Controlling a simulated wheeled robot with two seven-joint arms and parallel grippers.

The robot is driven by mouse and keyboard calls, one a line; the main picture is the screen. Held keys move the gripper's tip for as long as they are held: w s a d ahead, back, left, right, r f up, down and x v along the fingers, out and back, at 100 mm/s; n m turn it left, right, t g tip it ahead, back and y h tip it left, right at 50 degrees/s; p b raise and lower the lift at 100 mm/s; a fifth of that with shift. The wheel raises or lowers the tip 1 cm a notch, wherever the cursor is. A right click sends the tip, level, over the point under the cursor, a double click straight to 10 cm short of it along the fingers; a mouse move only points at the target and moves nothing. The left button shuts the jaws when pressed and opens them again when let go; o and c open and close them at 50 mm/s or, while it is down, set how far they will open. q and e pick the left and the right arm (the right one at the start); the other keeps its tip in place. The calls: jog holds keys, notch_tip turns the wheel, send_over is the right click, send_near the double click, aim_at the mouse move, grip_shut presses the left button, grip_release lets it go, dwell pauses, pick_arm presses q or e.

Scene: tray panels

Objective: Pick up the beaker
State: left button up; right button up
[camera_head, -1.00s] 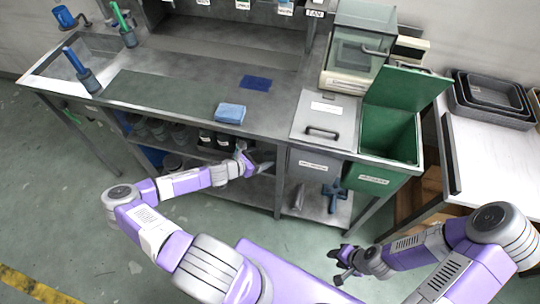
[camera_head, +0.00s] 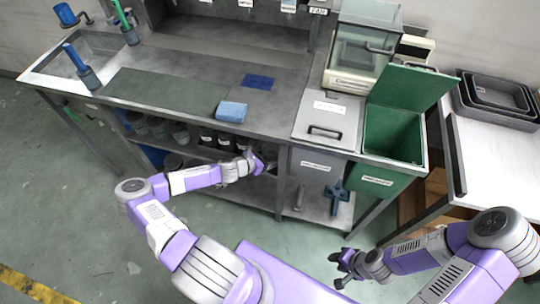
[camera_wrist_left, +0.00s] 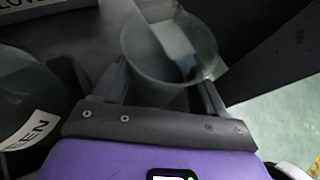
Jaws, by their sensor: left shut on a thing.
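In the left wrist view the beaker (camera_wrist_left: 150,67), a clear greyish round vessel with an open top, stands between the two fingers of my left gripper (camera_wrist_left: 163,92). The gripper is shut on it. In the head view my left gripper (camera_head: 265,161) reaches under the bench top at the lower shelf, and the beaker cannot be made out there. My right gripper (camera_head: 338,269) is empty, its dark fingers apart, over the floor in front of the bench.
The bench top (camera_head: 190,75) lies above my left gripper. Several dark jars (camera_head: 181,134) stand on the shelf to its left, and a labelled jar (camera_wrist_left: 25,105) is close in the wrist view. A grey bin (camera_head: 318,165) and green bin (camera_head: 380,180) are at right.

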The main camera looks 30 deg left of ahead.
aim_at(268, 151)
pick_arm(q)
jog(key=shift+r, duration=0.1)
jog(key=shift+r+p, duration=1)
jog(key=shift+r, duration=0.7)
jog(key=s+a+p, duration=0.1)
jog(key=s+a, duration=0.2)
jog(key=s, duration=0.5)
jog(key=s+a+p, duration=0.2)
jog(key=s+a, duration=0.1)
jog(key=s, duration=0.5)
jog(key=shift+s, duration=0.35)
jog(key=shift+a, duration=0.1)
dwell(0.3)
